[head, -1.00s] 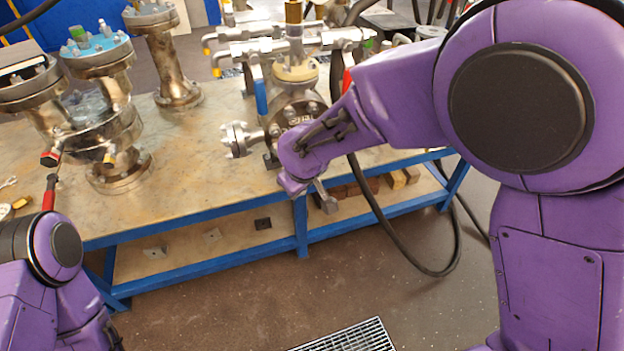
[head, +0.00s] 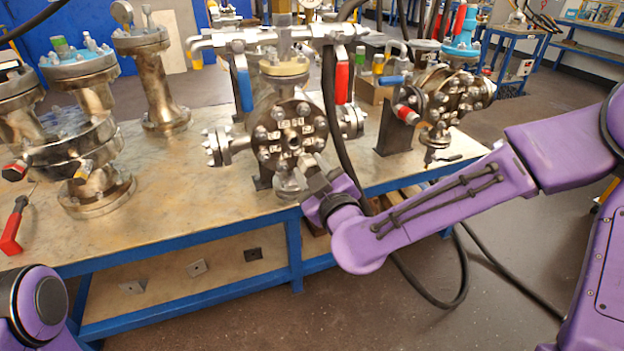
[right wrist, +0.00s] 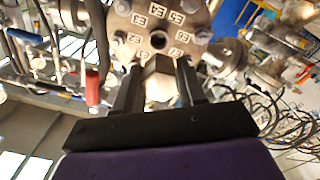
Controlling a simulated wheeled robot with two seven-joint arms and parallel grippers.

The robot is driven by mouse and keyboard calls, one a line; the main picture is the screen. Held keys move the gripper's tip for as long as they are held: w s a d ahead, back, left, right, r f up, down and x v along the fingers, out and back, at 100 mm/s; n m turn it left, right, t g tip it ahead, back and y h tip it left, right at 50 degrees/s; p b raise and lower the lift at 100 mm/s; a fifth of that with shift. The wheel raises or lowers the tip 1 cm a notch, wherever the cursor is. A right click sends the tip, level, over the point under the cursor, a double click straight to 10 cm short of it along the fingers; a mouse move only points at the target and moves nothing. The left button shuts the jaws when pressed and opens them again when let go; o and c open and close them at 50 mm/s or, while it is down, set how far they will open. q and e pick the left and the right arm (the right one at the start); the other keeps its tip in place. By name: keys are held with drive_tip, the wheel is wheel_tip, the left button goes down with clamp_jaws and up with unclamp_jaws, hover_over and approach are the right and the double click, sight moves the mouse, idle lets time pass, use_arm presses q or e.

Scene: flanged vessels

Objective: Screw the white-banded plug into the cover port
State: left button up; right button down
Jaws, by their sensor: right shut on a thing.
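The round metal cover (head: 268,148) with bolts and small white labels faces me on the middle vessel. Its dark open port (head: 293,143) also shows in the right wrist view (right wrist: 158,40). My right gripper (head: 314,178) is just below and right of the cover. In the right wrist view, its two black fingers (right wrist: 158,82) are shut on a pale metal hexagonal piece, the plug (right wrist: 157,66), just below the port in the picture. I cannot make out its white band or tell whether it touches the cover. My left gripper is out of view.
The vessel stands on a blue-framed table (head: 180,221). Valves with a blue handle (head: 244,90) and a red handle (head: 342,84) hang above the cover. A black hose (head: 331,110) passes close by on the right. A red-handled tool (head: 14,226) lies at left.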

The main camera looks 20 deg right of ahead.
sight(302, 154)
drive_tip(key=shift+d, duration=0.1)
drive_tip(key=shift+f+m, duration=0.2)
drive_tip(key=shift+m, duration=0.2)
drive_tip(key=shift+w, duration=2.5)
drive_tip(key=shift+r+p, duration=0.1)
drive_tip(key=shift+p, duration=0.35)
drive_tip(key=shift+w, duration=0.2)
drive_tip(key=shift+w, duration=0.8)
